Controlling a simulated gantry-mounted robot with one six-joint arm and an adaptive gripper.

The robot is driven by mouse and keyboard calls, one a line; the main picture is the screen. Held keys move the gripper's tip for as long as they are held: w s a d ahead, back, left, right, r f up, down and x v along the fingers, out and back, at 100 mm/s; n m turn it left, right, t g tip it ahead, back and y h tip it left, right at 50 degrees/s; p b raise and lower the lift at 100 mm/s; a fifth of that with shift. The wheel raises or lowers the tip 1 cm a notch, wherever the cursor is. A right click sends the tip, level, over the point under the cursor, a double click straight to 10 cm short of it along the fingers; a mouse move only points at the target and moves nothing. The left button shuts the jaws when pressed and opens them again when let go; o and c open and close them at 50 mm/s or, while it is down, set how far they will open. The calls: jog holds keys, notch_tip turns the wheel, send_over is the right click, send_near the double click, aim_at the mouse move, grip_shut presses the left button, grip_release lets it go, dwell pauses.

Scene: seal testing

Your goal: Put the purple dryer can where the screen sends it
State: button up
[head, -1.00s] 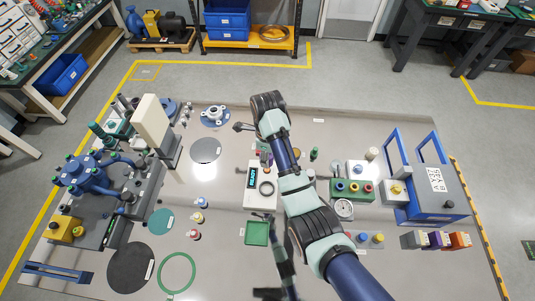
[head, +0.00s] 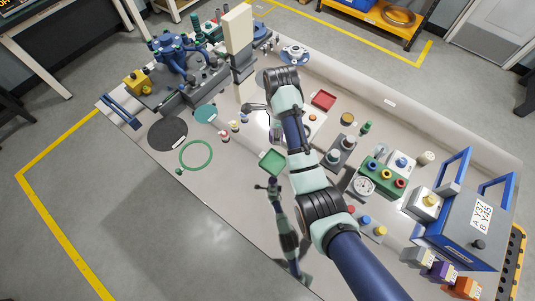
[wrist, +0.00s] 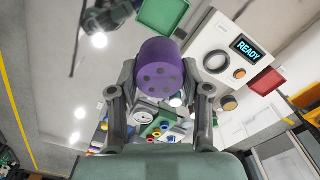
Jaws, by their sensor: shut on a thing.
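The purple dryer can (wrist: 158,68) is in the wrist view, a short cylinder with dark round holes in its facing end. My gripper (wrist: 160,88) is shut on it, one finger on each side, and holds it above the bench. The white tester (wrist: 222,60) beside it has a screen (wrist: 247,47) reading READY. A green tray (head: 272,162) and a red tray (head: 322,100) lie near the tester; the wrist view also shows the green tray (wrist: 163,14) and red tray (wrist: 267,81).
A green block with coloured knobs (head: 383,178) and a round gauge (head: 362,186) stand right of my arm. A blue-framed unit (head: 465,225) stands farther right, with grey (head: 415,256), purple (head: 443,272) and orange (head: 466,287) boxes before it. Blue pump equipment (head: 172,55) stands at left.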

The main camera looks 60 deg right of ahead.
jog(key=shift+w, duration=0.15)
jog(key=b, duration=0.8)
send_over(274, 162)
notch_tip(274, 162, down, 15)
jog(key=shift+a+f, duration=0.1)
jog(key=shift+f, duration=0.1)
jog(key=shift+f+b, duration=0.65)
jog(key=shift+f, duration=1.55)
jog(key=shift+f, duration=0.1)
jog(key=o, duration=1.3)
